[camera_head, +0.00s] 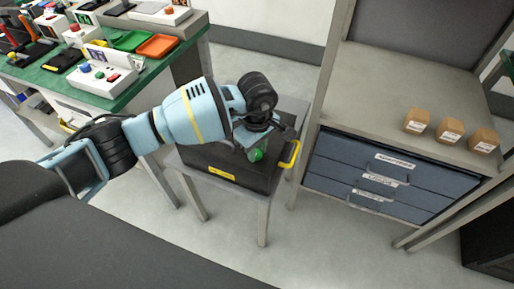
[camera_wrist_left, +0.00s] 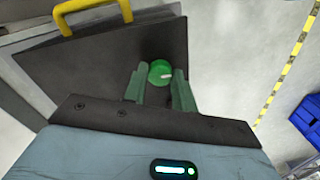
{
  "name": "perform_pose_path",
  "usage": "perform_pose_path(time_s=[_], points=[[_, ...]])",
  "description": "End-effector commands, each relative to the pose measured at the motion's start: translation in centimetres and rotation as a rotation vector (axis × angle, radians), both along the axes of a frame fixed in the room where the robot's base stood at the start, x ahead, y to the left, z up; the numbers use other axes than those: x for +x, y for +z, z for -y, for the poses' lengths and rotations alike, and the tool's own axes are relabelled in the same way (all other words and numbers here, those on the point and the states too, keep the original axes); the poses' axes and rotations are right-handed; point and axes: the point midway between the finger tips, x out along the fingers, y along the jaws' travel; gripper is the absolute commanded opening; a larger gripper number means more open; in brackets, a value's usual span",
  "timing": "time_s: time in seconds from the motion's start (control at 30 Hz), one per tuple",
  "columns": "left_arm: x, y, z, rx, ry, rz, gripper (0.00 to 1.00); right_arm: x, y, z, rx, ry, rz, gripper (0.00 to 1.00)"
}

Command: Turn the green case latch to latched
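A black case (camera_head: 225,163) lies on a small grey stand, with a yellow handle (camera_head: 290,154) at its right end and a yellow label on its front. The green case latch (camera_head: 257,155) is a round knob on the case's top. It also shows in the left wrist view (camera_wrist_left: 160,72), with a pale pointer mark aimed to the right. My left gripper (camera_head: 248,146) is above the case at the latch. In the left wrist view its two fingers (camera_wrist_left: 160,84) are apart, one on each side of the knob; I cannot tell whether they touch it. My right gripper is not in view.
A green-topped bench (camera_head: 130,88) with button boxes and trays is at the upper left. A grey cabinet (camera_head: 365,95) with blue drawers (camera_head: 380,178) and small brown boxes stands close to the right of the case. Open floor lies in front of the stand.

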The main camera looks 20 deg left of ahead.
Motion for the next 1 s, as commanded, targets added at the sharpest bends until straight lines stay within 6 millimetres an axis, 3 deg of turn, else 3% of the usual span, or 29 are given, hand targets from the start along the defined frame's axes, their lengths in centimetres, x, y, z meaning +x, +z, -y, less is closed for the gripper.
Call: perform_pose_path(time_s=[0.1,0.47,1.0], points=[[0.0,0.0,0.0,0.000,0.000,0.000,0.04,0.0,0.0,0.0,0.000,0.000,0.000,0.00],[0.0,0.1,0.0,0.001,0.064,0.000,0.04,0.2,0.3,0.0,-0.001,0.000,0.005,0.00],[0.1,0.3,-0.1,0.000,0.511,0.002,0.04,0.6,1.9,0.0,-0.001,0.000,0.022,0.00]])
